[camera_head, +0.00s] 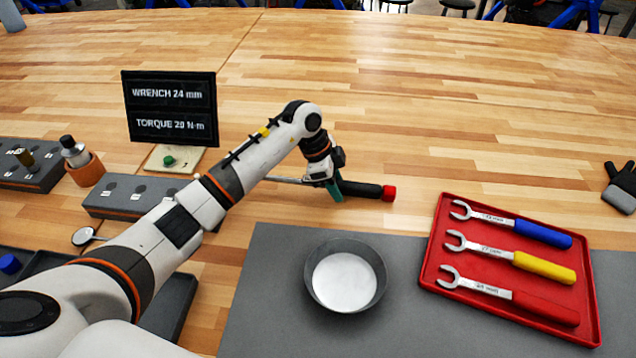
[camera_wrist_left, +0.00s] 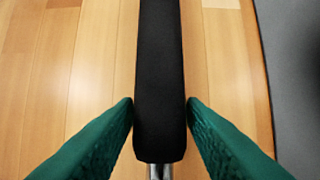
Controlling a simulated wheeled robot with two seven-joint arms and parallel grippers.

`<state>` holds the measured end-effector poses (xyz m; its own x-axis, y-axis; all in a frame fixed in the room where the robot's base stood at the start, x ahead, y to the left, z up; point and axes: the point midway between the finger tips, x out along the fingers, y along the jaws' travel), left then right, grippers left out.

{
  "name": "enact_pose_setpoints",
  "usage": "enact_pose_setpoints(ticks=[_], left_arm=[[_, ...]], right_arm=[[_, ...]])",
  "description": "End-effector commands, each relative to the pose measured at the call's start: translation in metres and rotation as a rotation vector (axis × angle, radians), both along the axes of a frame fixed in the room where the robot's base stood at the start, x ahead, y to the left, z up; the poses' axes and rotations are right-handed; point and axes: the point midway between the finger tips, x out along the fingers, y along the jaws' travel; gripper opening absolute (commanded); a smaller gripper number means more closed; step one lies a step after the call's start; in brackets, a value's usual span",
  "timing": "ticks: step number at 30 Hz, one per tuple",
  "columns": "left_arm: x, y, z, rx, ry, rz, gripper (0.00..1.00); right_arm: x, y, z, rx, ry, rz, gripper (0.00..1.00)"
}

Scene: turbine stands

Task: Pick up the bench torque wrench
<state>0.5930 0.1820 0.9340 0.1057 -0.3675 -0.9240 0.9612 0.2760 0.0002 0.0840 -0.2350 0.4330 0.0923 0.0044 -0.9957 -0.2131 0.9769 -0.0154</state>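The bench torque wrench lies on the wooden table, with a black handle (camera_head: 360,190), a red end cap (camera_head: 388,193) and a metal shaft to the left, partly hidden by my left arm. My left gripper (camera_head: 335,188) points down at the handle. In the left wrist view, the black handle (camera_wrist_left: 160,80) runs between the two green fingers (camera_wrist_left: 160,103). The fingertips sit right beside its edges, one on each side; whether they press on it I cannot tell. My right gripper is not in view.
A grey mat (camera_head: 270,290) carries a round bowl (camera_head: 378,275) and a red tray (camera_head: 590,325) with blue, yellow and red wrenches. A black sign (camera_head: 170,108) reads "WRENCH 24 mm" and "TORQUE 20 N·m". Grey holders (camera_head: 130,197) stand left. The table behind the wrench is clear.

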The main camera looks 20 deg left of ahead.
Motion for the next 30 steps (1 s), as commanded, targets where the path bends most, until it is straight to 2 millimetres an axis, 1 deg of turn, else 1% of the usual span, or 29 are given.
enact_pose_setpoints(ticks=[1,6,15,19,23,27,30], left_arm=[[0.0,0.0,0.0,0.0,0.0,0.0,0.28],[0.0,0.0,0.0,0.0,0.0,0.0,0.0],[0.001,0.0,0.003,-0.002,-0.005,0.001,0.0],[0.002,0.0,0.011,-0.002,-0.007,0.0,0.0],[0.002,0.001,0.032,-0.001,-0.01,-0.001,0.0],[0.002,0.0,0.06,-0.001,-0.011,0.0,0.0],[0.001,0.0,0.077,-0.002,-0.008,0.0,0.0]], right_arm=[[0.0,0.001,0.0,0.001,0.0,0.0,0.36],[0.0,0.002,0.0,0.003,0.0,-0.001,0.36],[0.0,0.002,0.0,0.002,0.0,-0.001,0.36],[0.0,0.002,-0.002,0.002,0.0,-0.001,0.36],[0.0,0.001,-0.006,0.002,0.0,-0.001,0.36],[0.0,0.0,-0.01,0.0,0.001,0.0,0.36],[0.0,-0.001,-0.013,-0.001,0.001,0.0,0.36]])
